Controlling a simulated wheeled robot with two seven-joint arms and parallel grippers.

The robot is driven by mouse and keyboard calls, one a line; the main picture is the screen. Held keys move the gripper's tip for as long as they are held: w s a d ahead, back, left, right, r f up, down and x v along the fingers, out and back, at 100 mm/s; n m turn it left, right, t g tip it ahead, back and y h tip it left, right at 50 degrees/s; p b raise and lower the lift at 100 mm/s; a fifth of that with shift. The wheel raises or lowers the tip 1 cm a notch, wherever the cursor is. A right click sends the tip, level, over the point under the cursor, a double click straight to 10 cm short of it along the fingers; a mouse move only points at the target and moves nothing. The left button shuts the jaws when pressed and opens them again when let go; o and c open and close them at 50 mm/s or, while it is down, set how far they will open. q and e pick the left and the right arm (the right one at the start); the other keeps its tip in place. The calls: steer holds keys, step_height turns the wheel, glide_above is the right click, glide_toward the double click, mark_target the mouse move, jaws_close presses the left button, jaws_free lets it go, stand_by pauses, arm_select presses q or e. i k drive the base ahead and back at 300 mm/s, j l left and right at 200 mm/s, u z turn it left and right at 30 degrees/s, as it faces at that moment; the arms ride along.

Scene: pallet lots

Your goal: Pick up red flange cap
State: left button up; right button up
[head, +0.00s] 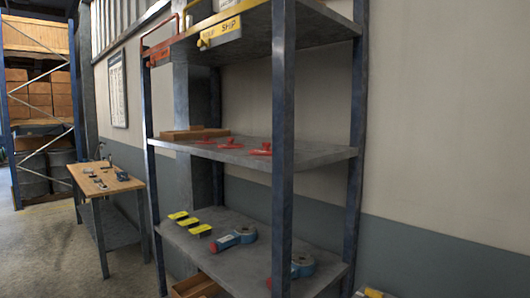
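Several small red parts lie on the middle shelf of a metal rack; they look like flange caps, but they are too small to tell for sure. One red part (261,149) is nearest the right, another (231,144) is in the middle, and a third (204,139) is farther left near a flat wooden tray (190,134). They lie apart on the grey shelf (315,155). Neither of my grippers is in view.
The rack's blue front post (283,200) stands before the shelves. The lower shelf (240,262) holds yellow-topped blocks (188,223) and blue tools (240,236).

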mark_target(266, 151)
steer(key=z, duration=0.55)
steer(key=k+z, duration=0.1)
steer(key=z, duration=1.05)
steer(key=k+z, duration=0.1)
steer(key=z, duration=1.6)
steer(key=l+z, duration=0.15)
steer(key=z, duration=0.95)
steer(key=k+u, duration=0.1)
steer(key=u, duration=0.9)
steer(key=k+u, duration=0.15)
steer(key=u, duration=0.35)
steer(key=j+u, duration=0.1)
steer(key=u, duration=0.4)
steer(key=k+j+u, duration=0.1)
steer(key=u, duration=0.4)
steer(key=j+u, duration=0.15)
steer(key=u, duration=0.35)
steer(key=j+u, duration=0.1)
steer(key=u, duration=0.4)
steer(key=j+u, duration=0.15)
steer(key=u, duration=0.35)
